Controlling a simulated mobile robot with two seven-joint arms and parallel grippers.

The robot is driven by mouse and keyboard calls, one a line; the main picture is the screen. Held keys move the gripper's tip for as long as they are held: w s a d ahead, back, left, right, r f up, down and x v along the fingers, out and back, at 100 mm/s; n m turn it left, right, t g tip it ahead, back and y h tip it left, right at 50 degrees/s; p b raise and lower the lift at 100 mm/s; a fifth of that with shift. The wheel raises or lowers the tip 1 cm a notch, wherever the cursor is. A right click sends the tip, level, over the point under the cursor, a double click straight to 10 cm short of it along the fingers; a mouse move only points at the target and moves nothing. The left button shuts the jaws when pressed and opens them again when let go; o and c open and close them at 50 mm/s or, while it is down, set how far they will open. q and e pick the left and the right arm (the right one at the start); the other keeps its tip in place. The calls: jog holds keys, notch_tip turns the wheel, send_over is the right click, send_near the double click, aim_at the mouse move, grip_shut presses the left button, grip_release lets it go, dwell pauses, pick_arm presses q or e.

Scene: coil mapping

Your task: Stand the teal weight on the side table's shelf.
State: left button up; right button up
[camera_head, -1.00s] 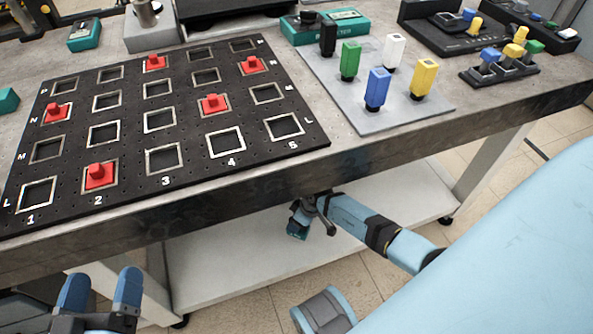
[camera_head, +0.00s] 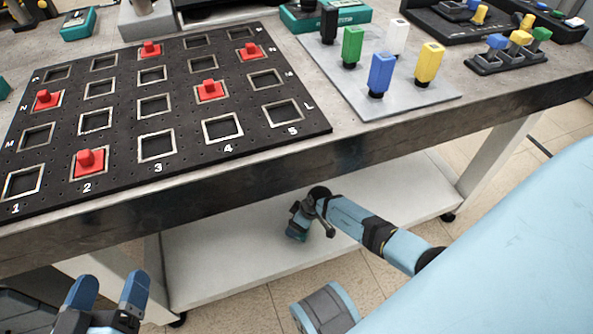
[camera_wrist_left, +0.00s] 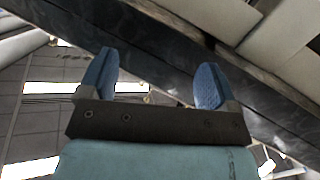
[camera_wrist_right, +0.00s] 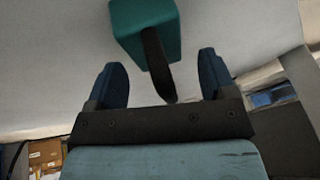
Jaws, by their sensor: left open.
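The teal weight (camera_wrist_right: 143,26) is a teal block with a dark stem, seen in the right wrist view just beyond my right gripper (camera_wrist_right: 160,80). The gripper's two blue fingers are apart, with the stem's end between them and a gap on each side. In the head view, the weight (camera_head: 297,235) shows small and partly hidden under the right gripper (camera_head: 304,214), over the white lower shelf (camera_head: 215,268). It seems to rest on the shelf; the contact is too small to be sure. My left gripper (camera_head: 110,288) is open and empty at the lower left.
The table top (camera_head: 110,205) above the shelf holds a black board (camera_head: 180,121) with red pegged pieces and a grey plate (camera_head: 345,95) with several coloured blocks. Its front edge overhangs the shelf. The shelf right of the weight looks clear.

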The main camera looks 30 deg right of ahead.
pick_arm(q)
notch_tip(320, 180, up, 10)
jog(key=n+t+p, duration=0.1)
jog(key=t+p, duration=0.3)
jog(key=p, duration=0.2)
jog(key=shift+s+a+f+p, duration=0.2)
jog(key=shift+a+p, duration=0.1)
jog(key=shift+a, duration=0.1)
pick_arm(e)
jog(key=v, duration=1.2)
